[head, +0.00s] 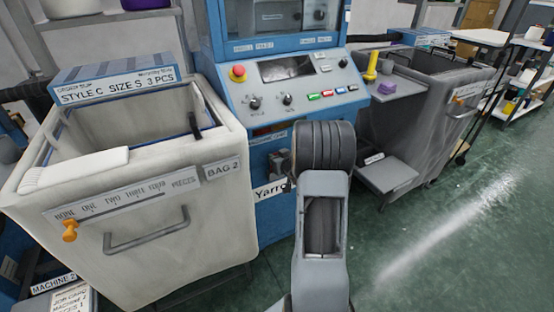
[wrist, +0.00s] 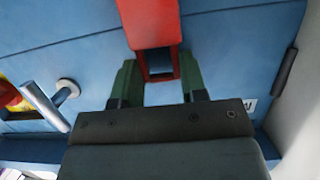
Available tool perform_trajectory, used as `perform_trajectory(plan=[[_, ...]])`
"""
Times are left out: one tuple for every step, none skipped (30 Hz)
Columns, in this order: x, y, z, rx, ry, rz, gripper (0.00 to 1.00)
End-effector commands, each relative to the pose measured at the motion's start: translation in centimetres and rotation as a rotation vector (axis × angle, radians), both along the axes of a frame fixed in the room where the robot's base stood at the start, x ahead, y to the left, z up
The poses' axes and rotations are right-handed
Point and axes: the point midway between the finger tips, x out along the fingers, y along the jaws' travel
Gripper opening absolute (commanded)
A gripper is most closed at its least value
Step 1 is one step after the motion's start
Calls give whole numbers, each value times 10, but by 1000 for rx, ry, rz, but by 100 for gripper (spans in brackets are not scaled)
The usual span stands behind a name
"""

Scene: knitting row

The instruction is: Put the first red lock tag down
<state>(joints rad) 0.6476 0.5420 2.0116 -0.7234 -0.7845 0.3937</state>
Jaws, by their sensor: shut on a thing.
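In the wrist view my gripper (wrist: 158,76) has its two green fingers on either side of the lower end of a red lock tag (wrist: 151,24). It is shut on the tag. The tag reaches up past the top edge of that view, in front of a blue machine panel (wrist: 230,50). In the head view my arm covers the middle of the blue machine, and the gripper and tag cannot be made out there.
A metal lever (wrist: 45,105) and a red and yellow part (wrist: 10,97) are at the left in the wrist view. A pale bin (head: 180,235) stands left of the machine and a grey bin (head: 430,125) right. Green floor (head: 440,245) is open at right.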

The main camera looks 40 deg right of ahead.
Motion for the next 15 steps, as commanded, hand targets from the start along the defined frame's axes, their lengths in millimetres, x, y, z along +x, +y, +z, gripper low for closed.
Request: perform_trajectory(plan=[[0, 0, -1, 0, 0, 0, 17], [0, 0, -2, 0, 0, 0, 17], [0, 0, -4, 0, 0, 0, 17], [0, 0, -5, 0, 0, 0, 17], [0, 0, -4, 0, 0, 0, 41], [0, 0, -3, 0, 0, 0, 45], [0, 0, -3, 0, 0, 0, 48], [0, 0, -3, 0, 0, 0, 51], [0, 0, -3, 0, 1, 0, 55], [0, 0, -3, 0, 1, 0, 57], [0, 0, -3, 0, 1, 0, 60], [0, 0, -3, 0, 1, 0, 64], [0, 0, -3, 0, 1, 0, 65], [0, 0, -3, 0, 1, 0, 65], [0, 0, -3, 0, 1, 0, 65]])
